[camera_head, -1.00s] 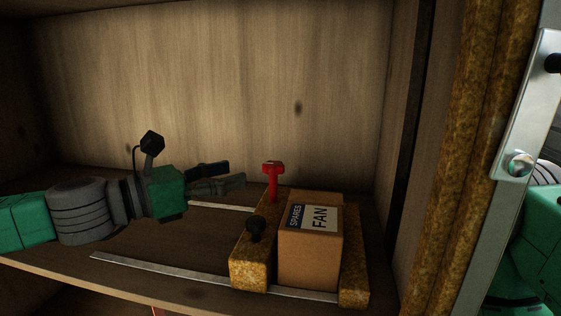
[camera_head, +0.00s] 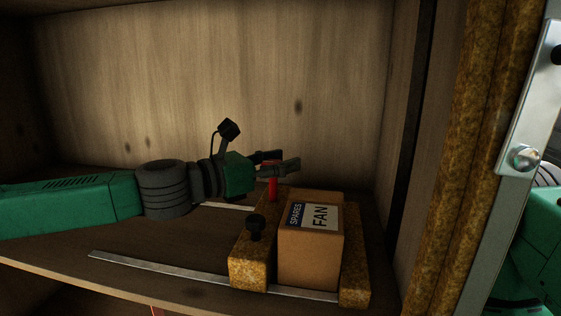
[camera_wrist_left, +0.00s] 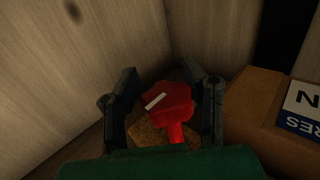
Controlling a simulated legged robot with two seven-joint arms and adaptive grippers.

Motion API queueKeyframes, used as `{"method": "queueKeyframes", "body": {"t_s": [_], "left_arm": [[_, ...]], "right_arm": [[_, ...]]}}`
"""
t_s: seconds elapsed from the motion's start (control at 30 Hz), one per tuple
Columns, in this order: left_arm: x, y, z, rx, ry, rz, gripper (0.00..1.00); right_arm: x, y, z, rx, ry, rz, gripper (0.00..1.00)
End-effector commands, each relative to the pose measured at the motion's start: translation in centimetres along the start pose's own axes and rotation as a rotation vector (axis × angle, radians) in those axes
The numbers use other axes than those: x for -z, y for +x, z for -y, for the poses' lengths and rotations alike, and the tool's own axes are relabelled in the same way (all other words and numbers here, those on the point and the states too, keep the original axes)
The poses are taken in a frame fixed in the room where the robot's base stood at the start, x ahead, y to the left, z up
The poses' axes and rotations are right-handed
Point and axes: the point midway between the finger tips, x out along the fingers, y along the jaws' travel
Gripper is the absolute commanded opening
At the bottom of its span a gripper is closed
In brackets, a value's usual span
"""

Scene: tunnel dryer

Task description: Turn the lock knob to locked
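In the wrist view one finger is on each side of the knob, with a clear gap on the left and a narrow one on the right. My right gripper is not in view.
A cardboard box labelled SPARES FAN (camera_head: 310,255) sits in the carriage right beside the red knob. A black knob (camera_head: 256,222) stands on the carriage's near part. A metal rail (camera_head: 160,268) runs along the shelf. The cabinet's right wall and rusty door edge stand further right.

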Motion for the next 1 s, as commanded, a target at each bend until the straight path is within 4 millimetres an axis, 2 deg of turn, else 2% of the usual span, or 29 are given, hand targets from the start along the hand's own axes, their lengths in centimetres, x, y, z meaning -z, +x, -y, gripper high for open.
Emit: {"method": "queueKeyframes", "body": {"t_s": [0.03, 0.07, 0.1, 0.67, 1.0], "left_arm": [[0.0, 0.1, 0.1, 0.001, 0.001, -0.001, 0.15], [0.0, 0.1, 0.1, 0.001, 0.001, -0.001, 0.05], [0.0, 0.1, 0.1, 0.001, 0.001, -0.001, 0.00], [0.0, -0.4, 0.0, -0.013, -0.001, 0.003, 0.00], [0.2, -0.6, -0.3, -0.186, -0.001, 0.005, 0.00]], "right_arm": [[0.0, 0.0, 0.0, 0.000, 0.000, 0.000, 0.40], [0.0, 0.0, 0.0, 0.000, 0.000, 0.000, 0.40], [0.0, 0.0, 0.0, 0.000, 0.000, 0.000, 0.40], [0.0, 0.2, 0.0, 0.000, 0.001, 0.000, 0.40], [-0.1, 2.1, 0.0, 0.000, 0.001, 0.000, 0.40]]}}
